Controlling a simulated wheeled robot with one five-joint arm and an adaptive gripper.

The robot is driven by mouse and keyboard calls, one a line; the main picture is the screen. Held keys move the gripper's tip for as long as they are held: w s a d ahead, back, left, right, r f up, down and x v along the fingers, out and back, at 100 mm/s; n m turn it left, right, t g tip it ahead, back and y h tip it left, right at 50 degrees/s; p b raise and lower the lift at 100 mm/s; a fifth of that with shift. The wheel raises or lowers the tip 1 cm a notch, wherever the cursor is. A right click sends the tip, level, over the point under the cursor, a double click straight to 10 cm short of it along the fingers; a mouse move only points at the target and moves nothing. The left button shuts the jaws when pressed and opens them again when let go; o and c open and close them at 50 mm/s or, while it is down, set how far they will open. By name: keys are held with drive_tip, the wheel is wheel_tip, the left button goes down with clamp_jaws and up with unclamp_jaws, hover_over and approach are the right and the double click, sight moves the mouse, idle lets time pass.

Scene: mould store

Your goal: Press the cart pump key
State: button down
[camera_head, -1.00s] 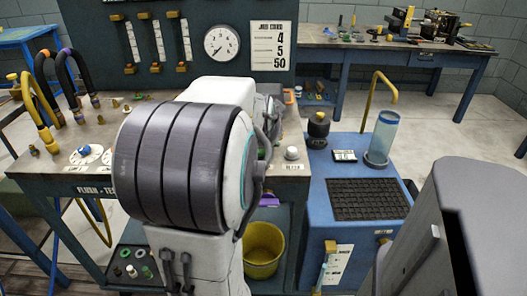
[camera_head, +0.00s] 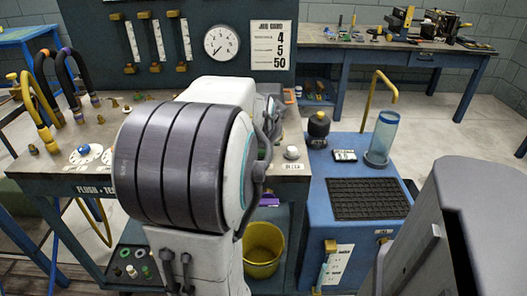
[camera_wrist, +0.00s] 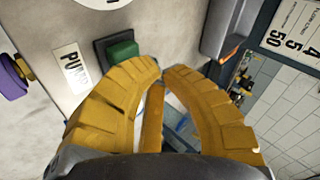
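In the wrist view a green key (camera_wrist: 122,51) in a dark square frame sits on a pale grey panel (camera_wrist: 165,25). The left finger overlaps the frame's lower edge. In the head view my arm hides the gripper and the key.
A purple knob (camera_wrist: 12,79) sticks out left of the label. In the head view a blue cart (camera_head: 318,218) carries a clear cylinder (camera_head: 383,135) and a black grille. A yellow bucket (camera_head: 263,247) stands low beside it.

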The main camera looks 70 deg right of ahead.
drive_tip(key=shift+f+b, duration=0.8)
drive_tip(key=shift+f, duration=0.05)
idle(0.8)
drive_tip(key=shift+r, duration=0.15)
drive_tip(key=shift+r+p, duration=0.7)
drive_tip(key=shift+r, duration=0.1)
drive_tip(key=shift+r, duration=0.1)
drive_tip(key=shift+r+p, duration=2.35)
drive_tip(key=shift+r, duration=0.55)
